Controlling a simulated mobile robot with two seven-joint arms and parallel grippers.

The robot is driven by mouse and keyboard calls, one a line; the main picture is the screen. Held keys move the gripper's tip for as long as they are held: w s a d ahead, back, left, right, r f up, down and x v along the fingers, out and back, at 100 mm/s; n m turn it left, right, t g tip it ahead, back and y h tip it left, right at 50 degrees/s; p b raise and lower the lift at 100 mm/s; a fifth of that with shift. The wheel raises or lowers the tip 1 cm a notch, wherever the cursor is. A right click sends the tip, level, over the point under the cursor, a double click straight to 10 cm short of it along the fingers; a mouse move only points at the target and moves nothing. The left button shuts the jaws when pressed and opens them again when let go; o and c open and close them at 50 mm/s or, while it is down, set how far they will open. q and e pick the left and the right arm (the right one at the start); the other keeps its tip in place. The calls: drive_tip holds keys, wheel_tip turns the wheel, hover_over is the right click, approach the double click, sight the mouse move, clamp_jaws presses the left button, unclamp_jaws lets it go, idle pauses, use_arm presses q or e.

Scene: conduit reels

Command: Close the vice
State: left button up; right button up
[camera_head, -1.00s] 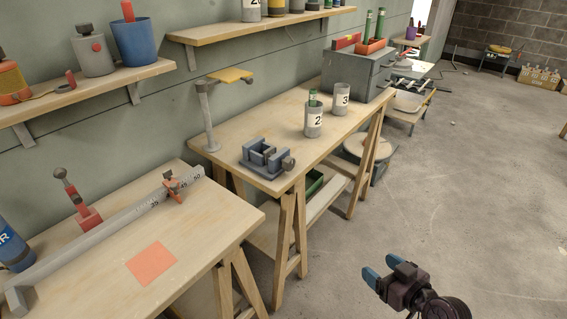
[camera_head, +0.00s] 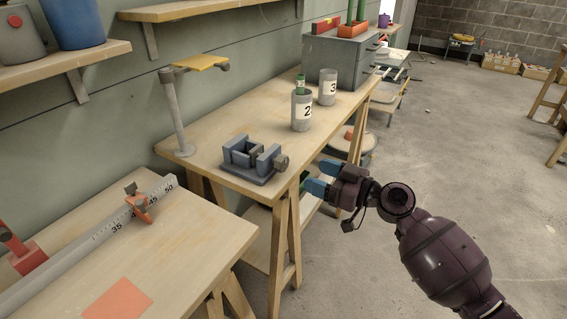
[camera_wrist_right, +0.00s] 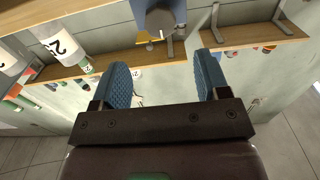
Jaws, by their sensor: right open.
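The blue-grey vice (camera_head: 262,177) stands on the near end of the long wooden bench, with a gap visible between its jaws. Its round grey screw end (camera_head: 281,162) points right, toward my right gripper. My right gripper (camera_head: 322,178) is open and empty, with blue fingertips, just right of the vice and apart from it. In the right wrist view the vice's round end (camera_wrist_right: 160,22) shows ahead, between and beyond the two open fingers (camera_wrist_right: 163,78). My left gripper is not in view.
A nearer table holds a ruler rail (camera_head: 85,250).

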sight(286, 163)
drive_tip(key=x, duration=0.9)
drive_tip(key=shift+a, duration=0.15)
drive_tip(key=shift+c, duration=0.2)
drive_tip(key=c, duration=0.9)
drive_tip(key=shift+o, duration=0.2)
drive_tip(key=m, duration=0.3)
drive_tip(key=shift+w+f+m+b, duration=0.1)
drive_tip(key=shift+m+b, duration=0.2)
drive_tip(key=shift+b, duration=0.05)
drive_tip(key=shift+m, duration=1.8)
